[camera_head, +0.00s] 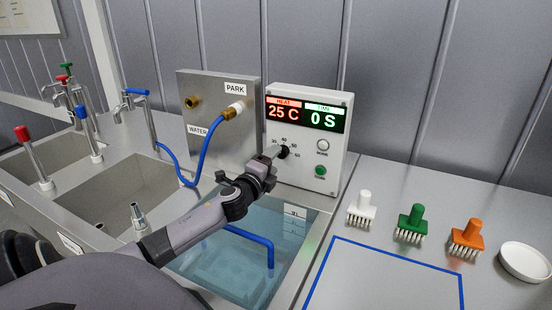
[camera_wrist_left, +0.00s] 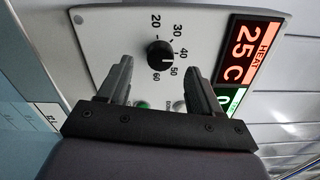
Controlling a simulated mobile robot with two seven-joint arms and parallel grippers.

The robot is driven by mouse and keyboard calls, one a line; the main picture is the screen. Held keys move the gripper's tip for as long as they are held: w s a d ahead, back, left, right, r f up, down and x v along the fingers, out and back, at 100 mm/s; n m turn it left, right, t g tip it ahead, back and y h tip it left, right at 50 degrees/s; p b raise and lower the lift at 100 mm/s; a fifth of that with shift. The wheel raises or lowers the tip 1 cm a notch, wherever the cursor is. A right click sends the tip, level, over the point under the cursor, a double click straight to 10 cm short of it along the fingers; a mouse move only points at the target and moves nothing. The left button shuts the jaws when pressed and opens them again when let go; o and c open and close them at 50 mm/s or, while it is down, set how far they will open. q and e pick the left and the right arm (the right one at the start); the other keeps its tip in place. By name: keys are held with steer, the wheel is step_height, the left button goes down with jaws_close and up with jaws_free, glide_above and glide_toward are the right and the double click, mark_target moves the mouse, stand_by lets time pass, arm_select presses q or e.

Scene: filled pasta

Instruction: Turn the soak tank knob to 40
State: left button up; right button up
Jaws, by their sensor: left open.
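The soak tank knob (camera_head: 284,152) is a small black dial on the white control box (camera_head: 338,120) behind the tank. In the left wrist view the knob (camera_wrist_left: 160,53) has the numbers 20 to 60 around it; I cannot tell clearly where its pointer stands. The red HEAT display (camera_head: 283,112) reads 25 C. My left gripper (camera_head: 272,156) is right in front of the knob. In the left wrist view its two fingers (camera_wrist_left: 160,68) are apart, one on each side of the knob, with visible gaps. My right gripper is not in view.
The water-filled soak tank (camera_head: 304,235) lies below my left arm, with a blue hose in it. A steel box (camera_head: 215,110) with a blue hose stands left of the control box. White, green and orange brushes (camera_head: 411,224) stand on the right counter beside a white dish (camera_head: 524,262).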

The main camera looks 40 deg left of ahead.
arm_select(q)
steer(key=shift+v, duration=1.55)
